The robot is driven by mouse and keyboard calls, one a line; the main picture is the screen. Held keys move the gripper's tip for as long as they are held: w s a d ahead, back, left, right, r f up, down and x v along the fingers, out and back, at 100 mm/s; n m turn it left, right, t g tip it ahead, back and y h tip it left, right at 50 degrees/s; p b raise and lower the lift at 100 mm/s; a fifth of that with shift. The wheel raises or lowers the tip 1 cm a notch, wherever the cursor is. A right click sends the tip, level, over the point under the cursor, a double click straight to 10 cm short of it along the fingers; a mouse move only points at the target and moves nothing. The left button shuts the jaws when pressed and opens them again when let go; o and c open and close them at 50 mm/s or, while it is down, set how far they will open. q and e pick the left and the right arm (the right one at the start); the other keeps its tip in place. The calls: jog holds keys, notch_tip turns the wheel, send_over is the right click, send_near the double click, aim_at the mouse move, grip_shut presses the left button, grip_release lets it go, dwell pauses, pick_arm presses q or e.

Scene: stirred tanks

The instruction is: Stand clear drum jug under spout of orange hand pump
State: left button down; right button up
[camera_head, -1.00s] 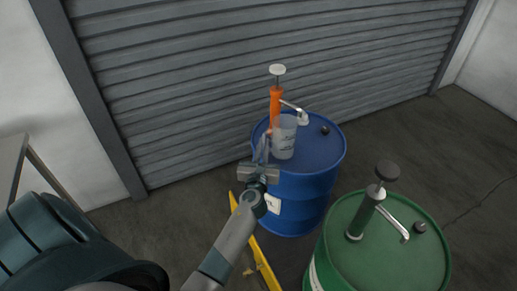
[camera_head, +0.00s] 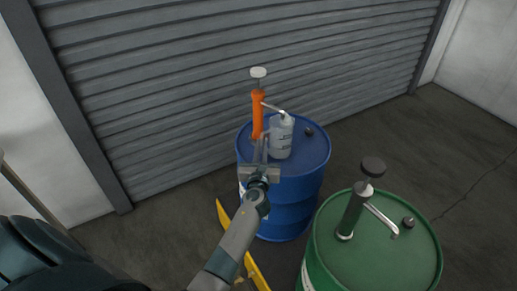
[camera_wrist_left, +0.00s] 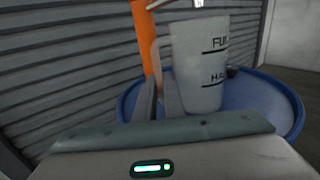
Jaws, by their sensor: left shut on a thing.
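The clear drum jug (camera_head: 281,140) is upright over the blue drum's lid, beside the orange hand pump (camera_head: 258,116). I cannot tell whether its base touches the lid. The pump's pale spout (camera_head: 275,108) reaches over the jug's mouth. In the left wrist view the jug (camera_wrist_left: 202,75) shows level marks, the spout tip (camera_wrist_left: 198,4) is above its rim, and the orange pump (camera_wrist_left: 146,45) is behind to the left. My left gripper (camera_head: 264,150) is shut on the jug at its left side; the exact grip is partly hidden. My right gripper is out of view.
The blue drum (camera_head: 288,217) has a small dark cap (camera_head: 309,132) on its lid. A green drum (camera_head: 385,262) with a dark pump (camera_head: 354,212) stands at front right. A yellow bar (camera_head: 257,273) is low by the drums. A grey shutter (camera_head: 180,90) is behind.

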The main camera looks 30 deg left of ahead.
pick_arm(q)
jog(key=shift+w, duration=0.1)
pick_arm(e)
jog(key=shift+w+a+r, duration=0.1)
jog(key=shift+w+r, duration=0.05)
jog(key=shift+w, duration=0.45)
pick_arm(q)
jog(key=shift+f+b, duration=0.45)
jog(key=shift+f, duration=0.1)
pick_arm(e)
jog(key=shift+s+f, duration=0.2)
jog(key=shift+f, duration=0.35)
pick_arm(q)
jog(key=c, duration=1.8)
grip_release()
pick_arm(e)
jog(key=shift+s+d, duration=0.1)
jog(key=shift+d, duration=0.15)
